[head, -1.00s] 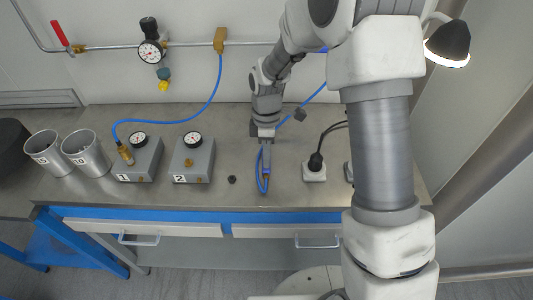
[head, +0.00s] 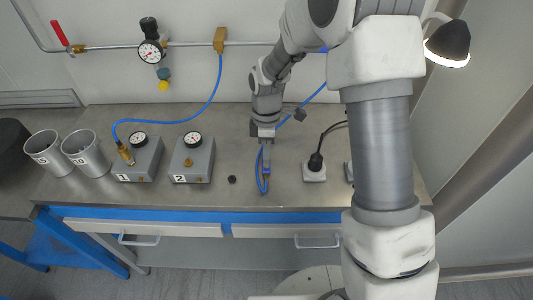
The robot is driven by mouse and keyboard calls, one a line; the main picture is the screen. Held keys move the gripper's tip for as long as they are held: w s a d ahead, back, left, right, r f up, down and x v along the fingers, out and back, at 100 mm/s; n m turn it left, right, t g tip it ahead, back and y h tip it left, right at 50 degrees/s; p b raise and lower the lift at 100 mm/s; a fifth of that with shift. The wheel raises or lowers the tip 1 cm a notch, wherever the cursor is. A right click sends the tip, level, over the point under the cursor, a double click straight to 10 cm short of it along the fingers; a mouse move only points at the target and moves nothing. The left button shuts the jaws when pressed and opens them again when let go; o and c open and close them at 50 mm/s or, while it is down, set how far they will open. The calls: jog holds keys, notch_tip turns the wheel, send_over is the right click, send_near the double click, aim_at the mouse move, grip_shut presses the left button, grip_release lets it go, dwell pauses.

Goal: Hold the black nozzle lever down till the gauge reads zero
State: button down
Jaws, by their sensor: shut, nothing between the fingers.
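My gripper (head: 266,173) points down over the bench, right of box 2, and is shut with nothing between its fingers. A blue hose (head: 259,178) runs down from the upper right, passes behind my gripper and ends in a narrow loop under the fingertips. The black nozzle lever cannot be made out; the fingers and the hose overlap there. Contact between fingertips and hose cannot be told. Gauges show on the wall regulator (head: 150,52), on grey box 1 (head: 139,167) and on grey box 2 (head: 192,166). Their readings are too small to read.
Two metal cups (head: 45,152) stand at the left end. A small black knob-like piece (head: 232,180) lies between box 2 and the hose. A white socket block (head: 314,172) with a black plug sits right of my gripper. A lamp (head: 448,43) hangs upper right.

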jog(key=shift+r, duration=0.15)
dwell(0.5)
jog(key=shift+r+p, duration=0.6)
jog(key=shift+r, duration=0.05)
notch_tip(320, 180, up, 17)
jog(key=w+p, duration=0.1)
jog(key=w, duration=0.1)
jog(key=shift+w, duration=0.35)
jog(key=shift+r, duration=0.1)
